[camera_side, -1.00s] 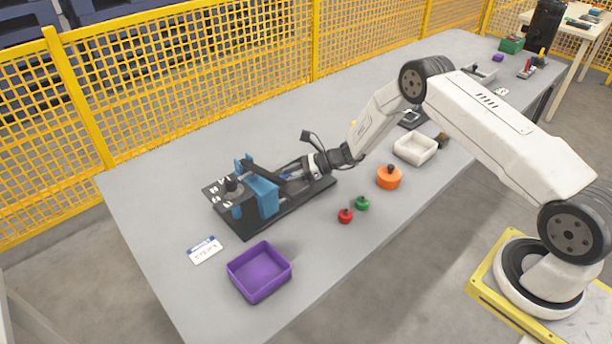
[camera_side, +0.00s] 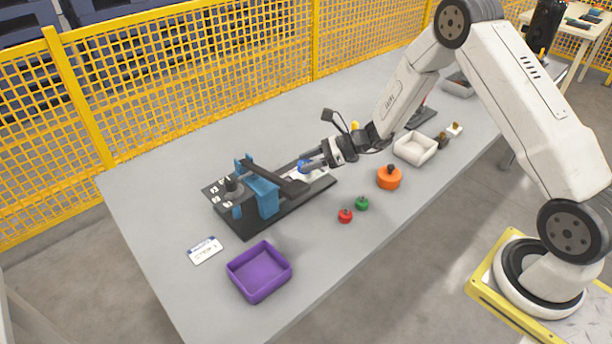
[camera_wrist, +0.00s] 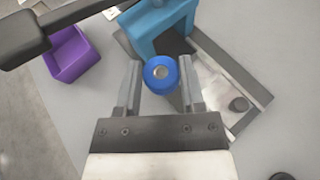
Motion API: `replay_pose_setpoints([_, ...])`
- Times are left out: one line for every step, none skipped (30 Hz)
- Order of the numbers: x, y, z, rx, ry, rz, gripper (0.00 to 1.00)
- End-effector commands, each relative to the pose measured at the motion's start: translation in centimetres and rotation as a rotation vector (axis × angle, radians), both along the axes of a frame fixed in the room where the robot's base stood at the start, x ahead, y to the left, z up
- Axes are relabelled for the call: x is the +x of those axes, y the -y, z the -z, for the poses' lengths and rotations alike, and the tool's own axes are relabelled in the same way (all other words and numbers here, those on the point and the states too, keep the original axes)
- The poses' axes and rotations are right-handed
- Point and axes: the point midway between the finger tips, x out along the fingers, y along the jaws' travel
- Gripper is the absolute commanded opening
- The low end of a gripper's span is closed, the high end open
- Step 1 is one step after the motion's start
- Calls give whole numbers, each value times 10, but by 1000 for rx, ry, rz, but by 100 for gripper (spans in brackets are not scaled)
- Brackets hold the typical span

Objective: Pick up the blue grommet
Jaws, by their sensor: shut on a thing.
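The blue grommet (camera_wrist: 160,74) is a short blue cylinder with a metal-coloured centre. In the wrist view it sits between the two grey fingers of my gripper (camera_wrist: 160,84), which is shut on it. In the side view the grommet (camera_side: 304,166) shows as a small blue spot at the tips of my gripper (camera_side: 306,163), above the right end of the black base plate (camera_side: 250,228). The fingers hide part of it there. I cannot tell its exact height above the plate.
The blue clamp block (camera_side: 266,198) with its dark lever arm stands on the base plate close to my gripper. A purple bin (camera_side: 262,293), red (camera_side: 345,216) and green (camera_side: 362,204) knobbed pieces, an orange piece (camera_side: 389,179) and a white tray (camera_side: 432,142) stand around it.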

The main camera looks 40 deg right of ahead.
Motion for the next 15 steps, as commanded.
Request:
replay_pose_setpoints([-7, 1, -4, 1, 0, 3, 0])
replay_pose_setpoints([-12, 1, -6, 1, 0, 2, 0])
replay_pose_setpoints([-17, 1, -9, 0, 0, 1, 0])
replay_pose_setpoints([-21, 1, -10, 0, 0, 1, 0])
replay_pose_setpoints([-25, 1, -12, 0, 0, 1, 0])
replay_pose_setpoints([-30, 1, -14, 0, 1, 2, 0])
replay_pose_setpoints([-34, 1, -16, 0, 1, 2, 0])
replay_pose_setpoints([-38, 1, -18, 0, 1, 2, 0])
replay_pose_setpoints([-42, 1, -19, 0, 0, 2, 0])
replay_pose_setpoints([-45, 1, -21, 0, 1, 2, 0])
replay_pose_setpoints([-48, 1, -22, 0, 1, 2, 0])
replay_pose_setpoints([-52, 1, -24, 0, 0, 1, 0])
replay_pose_setpoints([-54, 1, -25, 0, 2, 1, 0])
replay_pose_setpoints([-57, 1, -26, 1, 1, 1, 0])
replay_pose_setpoints([-59, 1, -27, 1, 1, 1, 0])
